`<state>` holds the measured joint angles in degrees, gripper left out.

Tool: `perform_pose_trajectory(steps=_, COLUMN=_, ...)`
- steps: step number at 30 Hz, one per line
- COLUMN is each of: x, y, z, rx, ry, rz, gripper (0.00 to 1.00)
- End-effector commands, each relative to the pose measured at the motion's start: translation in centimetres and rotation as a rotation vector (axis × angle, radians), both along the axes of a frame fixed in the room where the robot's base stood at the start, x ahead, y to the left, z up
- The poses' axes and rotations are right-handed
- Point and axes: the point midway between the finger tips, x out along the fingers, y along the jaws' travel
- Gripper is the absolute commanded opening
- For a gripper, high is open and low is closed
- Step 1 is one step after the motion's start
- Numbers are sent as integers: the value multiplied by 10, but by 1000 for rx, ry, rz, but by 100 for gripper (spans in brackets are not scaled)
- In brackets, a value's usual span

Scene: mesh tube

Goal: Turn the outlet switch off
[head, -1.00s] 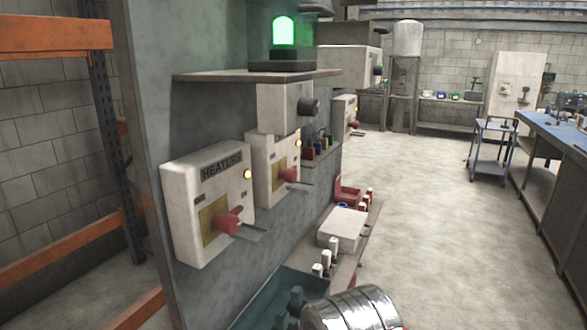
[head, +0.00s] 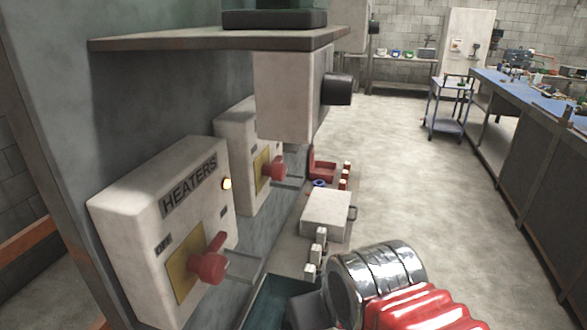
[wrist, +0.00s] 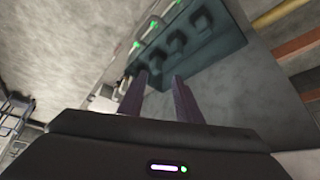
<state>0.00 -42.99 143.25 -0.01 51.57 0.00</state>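A white box labelled HEATERS (head: 145,215) is on the grey panel in the head view. It has a red lever (head: 208,265) on a yellow plate, with OFF printed at the upper left and a lit amber lamp. A second white box (head: 232,150) behind it has its own red lever (head: 272,169); its label is hidden, so I cannot tell which is the outlet switch. My gripper (wrist: 160,76) shows in the wrist view with two dark fingers apart and nothing between them. No lever shows in the wrist view. In the head view my arm is at lower middle, right of the boxes.
A shelf (head: 200,40) juts out above the boxes. A white housing with a black knob (head: 337,90) hangs under it, partly covering the second box. A lower ledge holds a white case (head: 327,213). A trolley (head: 447,105) and a blue-topped bench (head: 530,85) stand right; the floor between is clear.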

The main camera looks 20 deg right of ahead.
Motion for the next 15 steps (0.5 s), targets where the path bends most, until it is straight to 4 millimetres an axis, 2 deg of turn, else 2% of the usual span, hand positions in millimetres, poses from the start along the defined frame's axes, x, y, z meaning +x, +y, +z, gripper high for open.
perform_pose_trajectory(steps=5, x=0, y=0, z=0, rx=0, ry=0, rz=0, gripper=32)
perform_pose_trajectory(steps=12, x=0, y=1, z=-2, rx=61, ry=43, rz=-68, gripper=49)
perform_pose_trajectory(steps=15, x=0, y=-4, z=-5, rx=149, ry=101, rz=-160, gripper=49)
